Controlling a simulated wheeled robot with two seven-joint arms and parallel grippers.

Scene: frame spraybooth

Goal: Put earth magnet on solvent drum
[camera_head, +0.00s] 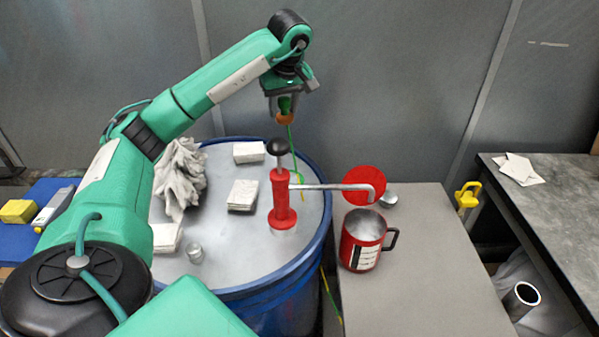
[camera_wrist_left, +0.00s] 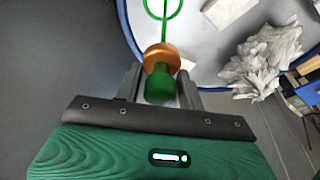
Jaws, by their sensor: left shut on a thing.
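The earth magnet (camera_head: 285,118) has a green grip and an orange-copper end, with a thin green-yellow lead hanging from it. My left gripper (camera_head: 284,104) is shut on its green part and holds it in the air, over the far rim of the solvent drum as the picture shows it. In the left wrist view the magnet (camera_wrist_left: 160,60) sits between the two fingers (camera_wrist_left: 158,86). The solvent drum (camera_head: 262,258) is a large blue drum with a flat grey top. The lead hangs down in front of the drum's top. My right gripper is not in view.
The drum top carries a red hand pump (camera_head: 282,203) with a sideways spout, crumpled rags (camera_head: 179,176), several pale wipe stacks (camera_head: 242,195) and a small metal cup (camera_head: 195,253). A red can (camera_head: 364,241) stands on the grey bench (camera_head: 430,270) at right. Bare lid shows between them.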

